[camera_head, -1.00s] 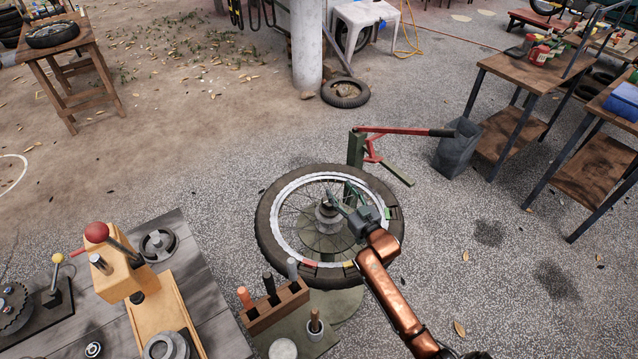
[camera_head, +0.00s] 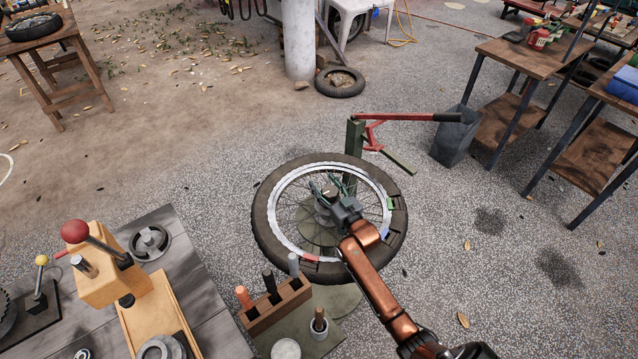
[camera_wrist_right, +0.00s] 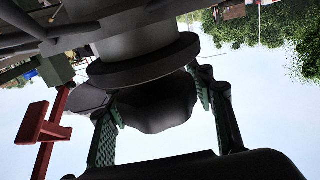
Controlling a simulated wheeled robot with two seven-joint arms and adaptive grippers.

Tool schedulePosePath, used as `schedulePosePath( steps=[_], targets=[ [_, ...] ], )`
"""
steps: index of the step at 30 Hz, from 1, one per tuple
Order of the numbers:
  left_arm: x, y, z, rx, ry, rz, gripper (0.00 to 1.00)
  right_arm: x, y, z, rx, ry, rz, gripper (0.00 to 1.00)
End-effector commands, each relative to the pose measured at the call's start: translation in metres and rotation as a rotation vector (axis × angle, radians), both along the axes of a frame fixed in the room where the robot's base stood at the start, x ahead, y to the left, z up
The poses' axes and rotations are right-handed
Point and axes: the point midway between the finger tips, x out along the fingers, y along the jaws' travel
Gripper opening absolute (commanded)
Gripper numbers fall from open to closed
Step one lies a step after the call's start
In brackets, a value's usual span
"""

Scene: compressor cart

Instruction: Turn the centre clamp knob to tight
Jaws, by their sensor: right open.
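The centre clamp knob (camera_head: 330,191) sits on the hub in the middle of the flat-lying wheel (camera_head: 268,240). In the wrist view the knob (camera_wrist_right: 155,105) is dark and lobed, below a thick grey round collar. My right gripper (camera_head: 331,187) is open over the hub, with one finger on each side of the knob. My left gripper is not in view.
A green stand with a red lever (camera_head: 405,117) rises behind the wheel. A wooden block holding handled tools (camera_head: 275,305) stands close in front. A workbench (camera_head: 215,300) with a red-ball lever is at left. Open gravel lies right of the wheel.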

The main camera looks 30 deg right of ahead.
Motion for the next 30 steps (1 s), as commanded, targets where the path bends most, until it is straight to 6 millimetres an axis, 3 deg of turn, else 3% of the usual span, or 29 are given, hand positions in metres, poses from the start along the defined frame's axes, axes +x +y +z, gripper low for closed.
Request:
schedulePosePath(
  steps=[4, 14, 30],
  targets=[
    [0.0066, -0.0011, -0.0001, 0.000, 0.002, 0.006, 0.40, 0.0111, 0.0000, -0.0001, 0.000, 0.000, 0.001, 0.49],
    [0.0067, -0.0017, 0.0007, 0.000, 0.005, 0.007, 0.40, 0.0141, 0.0005, 0.0008, 0.000, 0.001, 0.002, 0.49],
    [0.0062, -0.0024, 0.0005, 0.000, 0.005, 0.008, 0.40, 0.0136, 0.0003, 0.0006, 0.000, 0.001, 0.001, 0.13]
  ],
)
